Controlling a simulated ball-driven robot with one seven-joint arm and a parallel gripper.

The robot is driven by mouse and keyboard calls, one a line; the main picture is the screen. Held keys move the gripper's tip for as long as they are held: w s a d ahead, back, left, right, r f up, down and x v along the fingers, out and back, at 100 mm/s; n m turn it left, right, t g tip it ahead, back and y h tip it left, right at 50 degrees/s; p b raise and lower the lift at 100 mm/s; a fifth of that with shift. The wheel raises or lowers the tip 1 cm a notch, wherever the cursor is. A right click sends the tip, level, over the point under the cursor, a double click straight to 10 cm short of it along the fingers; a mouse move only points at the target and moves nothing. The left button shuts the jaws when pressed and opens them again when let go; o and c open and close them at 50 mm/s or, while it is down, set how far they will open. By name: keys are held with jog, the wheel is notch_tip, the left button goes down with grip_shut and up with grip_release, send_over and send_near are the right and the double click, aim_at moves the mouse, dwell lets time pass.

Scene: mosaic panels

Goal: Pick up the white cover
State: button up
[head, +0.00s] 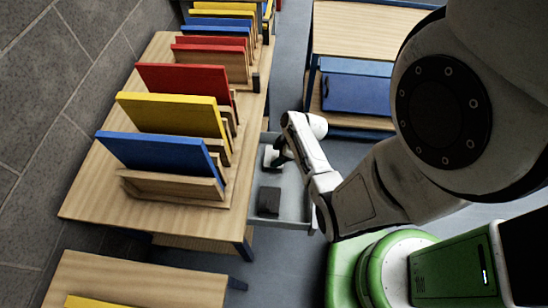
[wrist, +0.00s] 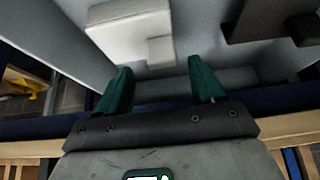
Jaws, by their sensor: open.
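The white cover (wrist: 130,32) is a pale, flat block with a small raised part at its right. It lies in an open grey drawer (head: 291,205), and in the head view a bit of the cover (head: 268,158) shows beside my gripper (head: 280,152). In the wrist view my gripper (wrist: 160,75) has its two green fingers spread, with nothing between them. The cover lies just beyond the fingertips, mostly toward the left one. I cannot tell whether they touch.
A dark grey block (head: 269,201) lies in the same drawer; it also shows in the wrist view (wrist: 262,18). Drawer walls stand close around my gripper. The wooden table (head: 100,200) beside it carries red, yellow and blue panels (head: 150,153) in racks. A blue case (head: 356,92) sits on a shelf behind.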

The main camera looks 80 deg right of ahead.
aim_at(273, 158)
jog(key=shift+x, duration=1.85)
jog(key=shift+s+a, duration=0.1)
jog(key=shift+a, duration=0.05)
jog(key=c, duration=1.1)
jog(key=shift+r, duration=0.1)
